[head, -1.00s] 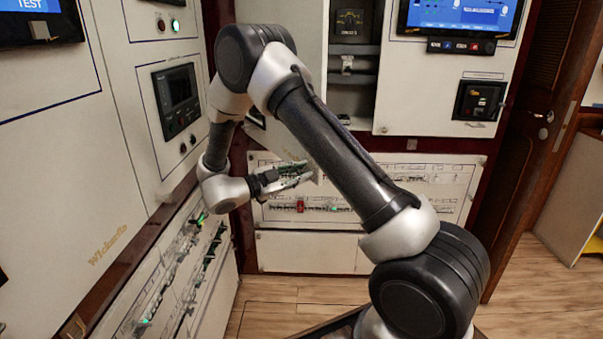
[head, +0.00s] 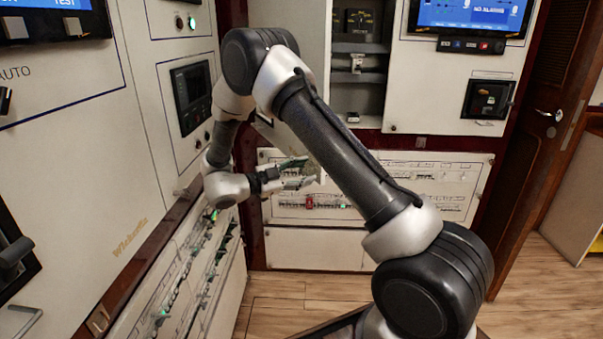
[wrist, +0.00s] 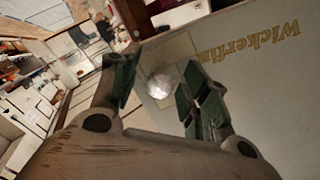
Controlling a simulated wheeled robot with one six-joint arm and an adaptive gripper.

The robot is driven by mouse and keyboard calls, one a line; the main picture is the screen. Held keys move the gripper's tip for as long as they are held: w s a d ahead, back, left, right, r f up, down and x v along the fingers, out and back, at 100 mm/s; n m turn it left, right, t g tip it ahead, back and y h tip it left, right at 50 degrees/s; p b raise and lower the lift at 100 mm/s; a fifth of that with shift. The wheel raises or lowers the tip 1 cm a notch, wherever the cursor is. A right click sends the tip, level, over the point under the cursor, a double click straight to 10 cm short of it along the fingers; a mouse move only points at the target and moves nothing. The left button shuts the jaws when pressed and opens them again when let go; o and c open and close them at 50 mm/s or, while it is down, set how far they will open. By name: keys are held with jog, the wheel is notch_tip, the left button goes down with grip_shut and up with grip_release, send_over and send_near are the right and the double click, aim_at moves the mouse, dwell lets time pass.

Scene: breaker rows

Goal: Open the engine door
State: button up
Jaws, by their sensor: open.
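No label in view tells me which is the engine door. A dark brown wooden door (head: 540,125) with a metal handle (head: 549,115) is at the right of the head view. My gripper (head: 300,178) is left of centre, far from this door, in front of the lower breaker panels. In the wrist view my gripper (wrist: 158,88) is open, its green-padded fingers apart. A round silvery thing (wrist: 158,83) shows between the fingers against a pale panel (wrist: 255,95) with gold Wickerfin lettering; whether they touch it I cannot tell.
Breaker rows (head: 190,270) run along the left, with another breaker panel (head: 440,180) at the back. An open cabinet bay (head: 357,95) stands behind my arm. Screens and switch boxes line the upper panels. Wooden floor (head: 520,265) is clear at the lower right.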

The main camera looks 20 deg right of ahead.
jog(key=shift+r, duration=0.1)
notch_tip(320, 180, up, 10)
jog(key=shift+f, duration=0.1)
dwell(0.3)
